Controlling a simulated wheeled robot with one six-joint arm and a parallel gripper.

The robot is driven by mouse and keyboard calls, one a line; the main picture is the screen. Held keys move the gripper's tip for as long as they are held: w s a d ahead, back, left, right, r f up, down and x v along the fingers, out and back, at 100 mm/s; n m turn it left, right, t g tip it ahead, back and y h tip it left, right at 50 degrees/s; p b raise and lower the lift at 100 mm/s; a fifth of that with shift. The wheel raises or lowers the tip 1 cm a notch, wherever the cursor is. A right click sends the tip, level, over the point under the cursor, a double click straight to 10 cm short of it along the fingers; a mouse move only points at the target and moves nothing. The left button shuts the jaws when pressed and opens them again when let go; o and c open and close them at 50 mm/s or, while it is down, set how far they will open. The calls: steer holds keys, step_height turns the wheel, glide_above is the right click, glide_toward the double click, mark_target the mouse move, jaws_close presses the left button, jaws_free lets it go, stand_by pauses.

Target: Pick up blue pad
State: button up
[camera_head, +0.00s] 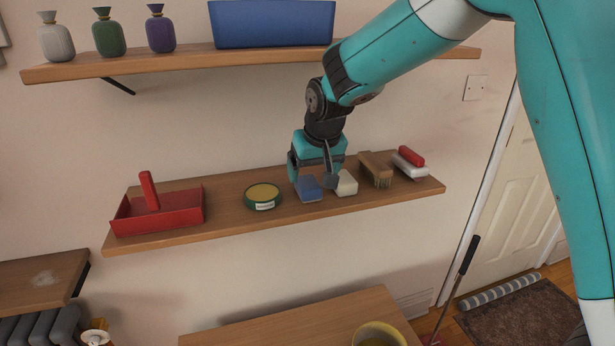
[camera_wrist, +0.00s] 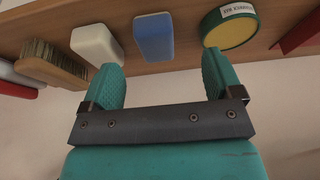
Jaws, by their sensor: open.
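The blue pad (camera_head: 309,189) lies on the lower wall shelf (camera_head: 231,220), between a green tin and a white block. It shows in the wrist view (camera_wrist: 154,37) as a blue block with a paler edge, ahead of my gripper and roughly midway between the fingers. My gripper (camera_head: 317,184) is over the shelf close to the pad, and partly overlaps it in the head view. In the wrist view its two teal fingers (camera_wrist: 163,85) are apart with nothing between them. The pad appears just beyond the fingertips.
The white block (camera_head: 346,184) stands close right of the pad, with a wooden brush (camera_head: 376,168) and a red-and-white brush (camera_head: 409,165) further right. The green tin (camera_head: 262,197) and a red tray (camera_head: 158,219) are to the left. An upper shelf (camera_head: 184,62) holds several vases and a blue box.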

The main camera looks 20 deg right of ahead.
mark_target(309, 184)
steer(key=w+f, duration=0.1)
steer(key=w+f+p, duration=0.1)
steer(key=w, duration=0.1)
steer(key=shift+d+m, duration=0.3)
steer(key=shift+d, duration=0.1)
steer(key=p+x, duration=0.1)
steer(key=x, duration=0.1)
steer(key=p+x, duration=0.1)
steer(key=x, duration=0.3)
steer(key=shift+w+r+p, duration=0.15)
steer(key=shift+w+p, duration=0.15)
steer(key=shift+p, duration=0.1)
steer(key=c, duration=1.1)
steer(key=shift+s, duration=0.1)
steer(key=shift+s+r+b, duration=0.35)
steer(key=shift+b, duration=0.5)
step_height(309, 184, up, 6)
steer(key=shift+r+b, duration=0.2)
steer(key=shift+b, duration=1)
steer(key=s+b, duration=0.6)
steer(key=s, duration=1.3)
steer(key=shift+s, duration=0.1)
